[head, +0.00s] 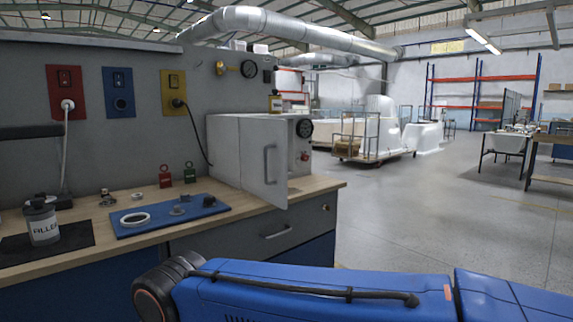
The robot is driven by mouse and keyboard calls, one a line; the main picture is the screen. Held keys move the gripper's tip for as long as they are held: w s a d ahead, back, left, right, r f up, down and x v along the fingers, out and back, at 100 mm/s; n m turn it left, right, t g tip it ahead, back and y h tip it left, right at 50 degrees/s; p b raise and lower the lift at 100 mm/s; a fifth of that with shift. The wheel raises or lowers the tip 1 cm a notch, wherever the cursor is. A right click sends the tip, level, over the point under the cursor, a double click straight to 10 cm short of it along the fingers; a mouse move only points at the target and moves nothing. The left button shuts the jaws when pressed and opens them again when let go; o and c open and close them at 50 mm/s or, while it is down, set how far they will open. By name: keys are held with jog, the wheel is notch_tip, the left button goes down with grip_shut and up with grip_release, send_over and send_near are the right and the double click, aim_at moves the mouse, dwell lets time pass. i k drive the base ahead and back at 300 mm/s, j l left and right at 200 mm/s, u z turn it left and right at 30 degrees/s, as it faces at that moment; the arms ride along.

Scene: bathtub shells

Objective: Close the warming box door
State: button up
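The warming box (224,147) is a light grey cabinet on the right end of the wooden bench. Its door (256,175) stands open, swung out toward me and reaching over the bench's front edge. A vertical bar handle (270,165) is on the door face. A dial gauge and a red knob show on the box's right part, behind the door. The door hides most of the opening and the inside. My blue arm crosses the bottom of the head view, apart from the door. My gripper is not in view.
The wooden bench (325,184) holds a blue mat (150,226) with a white ring and small fittings, and a grey bottle (42,223) on a dark mat. A black cable hangs from the yellow wall plate (174,92) toward the box. Open floor (420,230) lies to the right.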

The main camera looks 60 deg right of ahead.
aim_at(264, 141)
jog(key=z, duration=1.5)
